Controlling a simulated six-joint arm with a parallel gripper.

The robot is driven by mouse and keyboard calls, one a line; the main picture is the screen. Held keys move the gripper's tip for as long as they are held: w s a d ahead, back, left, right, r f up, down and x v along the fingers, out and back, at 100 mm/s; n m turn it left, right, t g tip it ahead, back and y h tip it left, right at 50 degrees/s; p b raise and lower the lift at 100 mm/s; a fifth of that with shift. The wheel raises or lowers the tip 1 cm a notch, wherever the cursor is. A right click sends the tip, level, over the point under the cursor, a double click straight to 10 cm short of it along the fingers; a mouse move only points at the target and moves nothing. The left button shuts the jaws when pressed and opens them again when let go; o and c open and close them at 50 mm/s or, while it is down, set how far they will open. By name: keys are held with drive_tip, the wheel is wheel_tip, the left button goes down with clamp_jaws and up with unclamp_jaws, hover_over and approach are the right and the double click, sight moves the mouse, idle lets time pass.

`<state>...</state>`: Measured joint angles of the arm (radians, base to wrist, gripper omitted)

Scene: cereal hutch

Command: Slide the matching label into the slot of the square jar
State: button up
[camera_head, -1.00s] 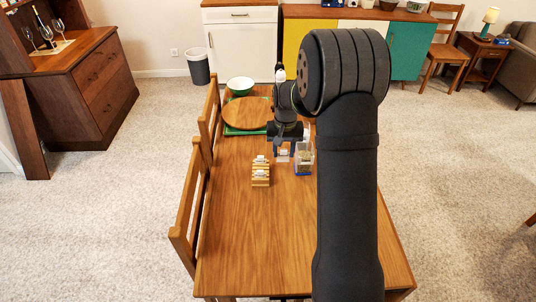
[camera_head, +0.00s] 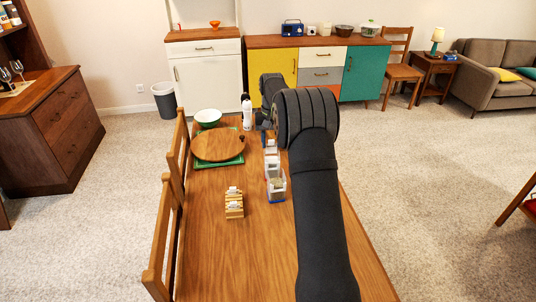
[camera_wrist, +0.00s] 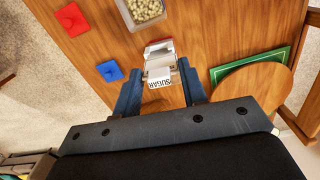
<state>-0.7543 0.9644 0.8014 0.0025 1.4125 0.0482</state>
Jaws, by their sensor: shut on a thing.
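In the wrist view, my gripper (camera_wrist: 161,74) is shut on a white label (camera_wrist: 160,83) that reads SUGAR. Just beyond the fingertips is a small jar with a red edge (camera_wrist: 159,47) and pale surfaces. The label overlaps it in the picture, and I cannot tell whether it sits in a slot. A square clear jar (camera_wrist: 145,10) holding pale round pieces stands farther off; in the head view it has a blue base (camera_head: 277,190). The head view shows my gripper (camera_head: 269,140) small, partly hidden behind my arm, above the farther jar (camera_head: 272,168).
A wooden rack (camera_head: 234,208) with white labels stands left of the jars. A round board (camera_head: 217,147) lies on a green mat (camera_wrist: 228,70). Red (camera_wrist: 72,19) and blue (camera_wrist: 110,70) square pieces lie on the table. A bowl (camera_head: 208,117) and bottle (camera_head: 247,115) stand behind.

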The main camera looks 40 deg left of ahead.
sight(273, 148)
drive_tip(key=shift+w+a+f, duration=0.1)
drive_tip(key=shift+w+f, duration=0.2)
drive_tip(key=shift+f, duration=0.5)
drive_tip(key=shift+w+a+f, duration=0.1)
drive_tip(key=shift+w+f, duration=0.2)
drive_tip(key=shift+f, duration=0.5)
drive_tip(key=shift+w+a+f, duration=0.1)
drive_tip(key=shift+w+f, duration=0.2)
drive_tip(key=shift+f, duration=0.5)
drive_tip(key=shift+f, duration=1.25)
idle(1.3)
drive_tip(key=o, duration=1)
drive_tip(key=shift+o, duration=0.5)
drive_tip(key=shift+o, duration=1.1)
